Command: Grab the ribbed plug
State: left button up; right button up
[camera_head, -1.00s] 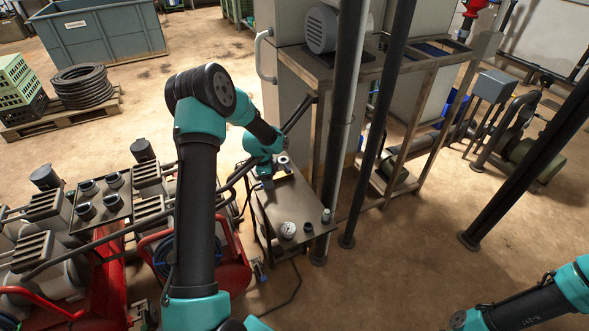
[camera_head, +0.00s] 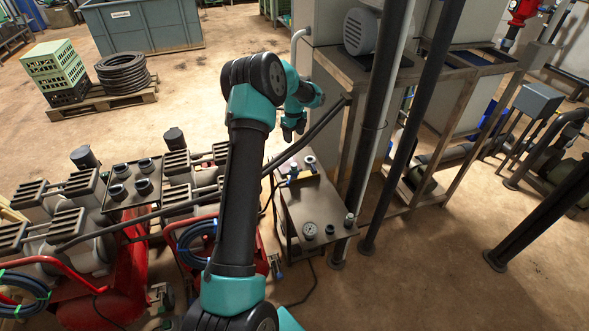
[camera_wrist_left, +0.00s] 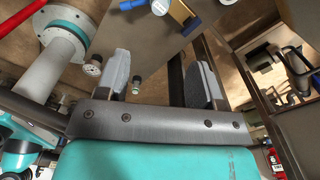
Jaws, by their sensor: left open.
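A small metal table (camera_head: 318,205) stands in the middle of the head view. At its front stand a short dark cap (camera_head: 330,229) and an upright grey fitting (camera_head: 349,219); I cannot tell which is the ribbed plug. My left gripper (camera_head: 289,138) shows above the table's back edge, apart from these parts. In the left wrist view its two fingers (camera_wrist_left: 163,78) are spread with nothing held. A dark cap (camera_wrist_left: 136,82) shows beyond and between them, near the left finger, and a grey ribbed-looking part (camera_wrist_left: 92,65) farther left. My right gripper is out of view.
A pressure gauge (camera_head: 310,230) sits left of the dark cap. A blue-handled valve (camera_head: 293,171) and a grey ring (camera_head: 310,160) are at the table's back. Dark posts (camera_head: 390,130) rise close by on the right. A red cart (camera_head: 205,255) stands left.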

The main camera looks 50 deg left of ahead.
pick_arm(q)
send_over(293, 164)
jog(key=f, duration=1)
jog(key=shift+d+f, duration=0.2)
jog(key=shift+f, duration=0.2)
jog(key=shift+f, duration=0.1)
jog(key=shift+a+f, duration=0.1)
jog(key=shift+f, duration=2.4)
jog(key=shift+c, duration=0.4)
jog(key=c, duration=0.9)
